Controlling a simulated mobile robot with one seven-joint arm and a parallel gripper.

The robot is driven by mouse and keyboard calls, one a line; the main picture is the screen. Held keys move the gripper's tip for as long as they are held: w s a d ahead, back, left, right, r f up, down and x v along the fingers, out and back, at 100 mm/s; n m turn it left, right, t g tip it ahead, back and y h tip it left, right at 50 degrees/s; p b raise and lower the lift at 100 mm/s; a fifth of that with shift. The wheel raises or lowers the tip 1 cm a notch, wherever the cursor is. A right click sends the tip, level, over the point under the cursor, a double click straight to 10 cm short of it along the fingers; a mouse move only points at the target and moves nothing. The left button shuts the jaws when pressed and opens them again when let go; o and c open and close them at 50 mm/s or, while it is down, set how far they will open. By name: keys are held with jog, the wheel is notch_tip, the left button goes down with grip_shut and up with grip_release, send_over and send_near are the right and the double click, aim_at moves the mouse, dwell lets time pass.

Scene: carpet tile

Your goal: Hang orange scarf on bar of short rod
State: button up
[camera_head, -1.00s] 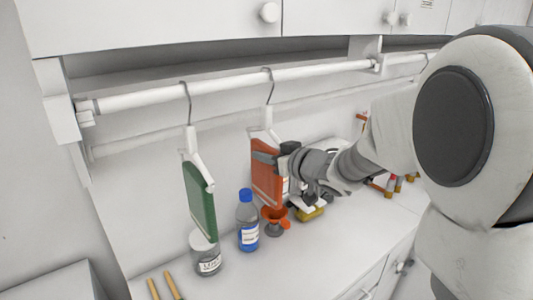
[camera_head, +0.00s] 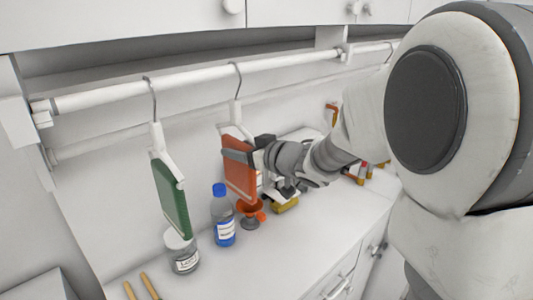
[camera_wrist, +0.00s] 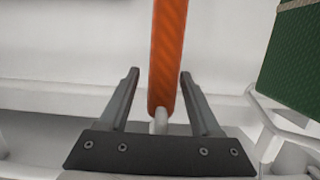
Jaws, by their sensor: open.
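The orange scarf (camera_head: 240,178) hangs folded from a white hanger (camera_head: 237,130), whose hook goes over the long white rod (camera_head: 195,78). My gripper (camera_head: 238,154) is at the upper part of the scarf, just below the hanger. In the wrist view, the scarf (camera_wrist: 167,50) shows edge-on between the two spread fingers of my gripper (camera_wrist: 160,75), with visible gaps on both sides. Another, shorter-looking stretch of rod (camera_head: 370,52) shows to the right, past a bracket; my arm hides part of it.
A green cloth (camera_head: 172,200) hangs on another hanger to the left; it also shows in the wrist view (camera_wrist: 297,60). Below stand a blue-capped bottle (camera_head: 222,220), a labelled jar (camera_head: 182,255) and an orange funnel (camera_head: 250,210). White cabinets (camera_head: 120,20) are above.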

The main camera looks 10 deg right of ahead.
jog(key=v, duration=1.6)
jog(key=s+d+m+h, duration=0.3)
jog(key=d+m+h, duration=0.3)
jog(key=d+h, duration=0.4)
jog(key=s+a+f+g, duration=0.3)
jog(key=s+a, duration=0.1)
jog(key=s, duration=0.3)
jog(key=s+a+f+g+y, duration=0.1)
jog(key=s+a+f+g, duration=0.2)
jog(key=s, duration=0.5)
jog(key=shift+s+a+f+m+g+y, duration=0.2)
jog(key=shift+a+f+m+g+y, duration=0.15)
jog(key=shift+f+g, duration=0.2)
